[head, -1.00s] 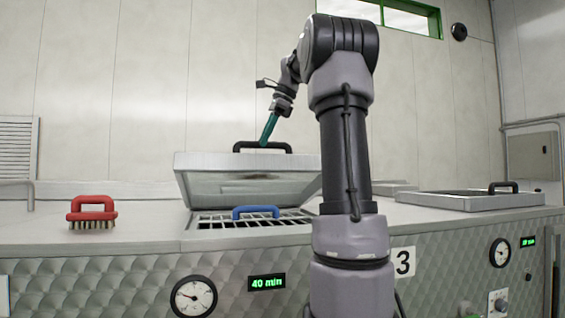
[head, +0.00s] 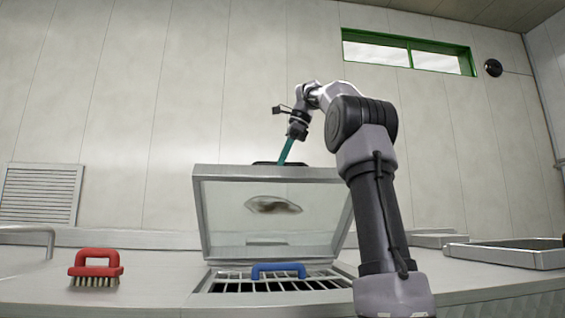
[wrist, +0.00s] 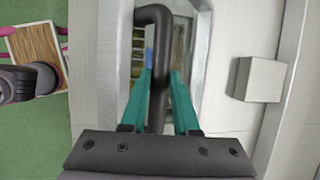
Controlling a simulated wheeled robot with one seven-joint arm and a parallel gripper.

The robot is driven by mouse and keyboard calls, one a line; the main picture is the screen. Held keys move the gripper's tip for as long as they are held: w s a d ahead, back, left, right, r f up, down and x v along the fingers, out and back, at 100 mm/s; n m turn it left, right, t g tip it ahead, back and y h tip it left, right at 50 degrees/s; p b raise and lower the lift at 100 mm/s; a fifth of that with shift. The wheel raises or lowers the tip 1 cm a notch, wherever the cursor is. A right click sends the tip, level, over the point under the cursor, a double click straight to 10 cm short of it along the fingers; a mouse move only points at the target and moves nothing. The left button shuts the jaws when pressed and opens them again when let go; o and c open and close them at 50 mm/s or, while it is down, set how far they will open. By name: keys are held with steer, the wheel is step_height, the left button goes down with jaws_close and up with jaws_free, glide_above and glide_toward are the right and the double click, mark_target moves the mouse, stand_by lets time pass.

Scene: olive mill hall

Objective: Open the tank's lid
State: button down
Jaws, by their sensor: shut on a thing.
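The tank's lid (head: 230,215) stands steeply raised on its hinge at the back of the tank opening. Its underside faces the head view and shows a dark smear. The lid's black handle (wrist: 155,60) is between the teal fingers of my gripper (wrist: 160,85) in the wrist view. My gripper (head: 285,155) is shut on the handle at the lid's upper edge. Below the lid, a metal grate (head: 240,287) covers the opening. A blue handle (head: 278,271) sits on the grate.
A red brush (head: 96,268) stands on the steel top to the left of the opening. A pale block (wrist: 260,80) shows at the right of the wrist view. The wall behind is plain, with a louvred vent (head: 40,195).

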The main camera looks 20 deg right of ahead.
steer(key=shift+w+d+f, duration=0.2)
steer(key=shift+d+f, duration=0.05)
steer(key=shift+d, duration=0.1)
steer(key=c, duration=1.1)
jaws_free()
steer(key=o, duration=0.4)
steer(key=shift+w+f, duration=0.1)
steer(key=shift+w, duration=0.1)
steer(key=shift+s+a, duration=0.1)
steer(key=shift+s, duration=0.1)
steer(key=shift+r, duration=0.4)
steer(key=shift+v, duration=2.3)
glide_above(328, 169)
steer(key=w+a, duration=0.2)
steer(key=shift+s+d, duration=0.2)
steer(key=shift+s, duration=0.05)
steer(key=shift+s+d+f, duration=0.15)
steer(key=shift+s+d, duration=0.05)
steer(key=shift+d, duration=0.15)
steer(key=shift+s+d, duration=0.45)
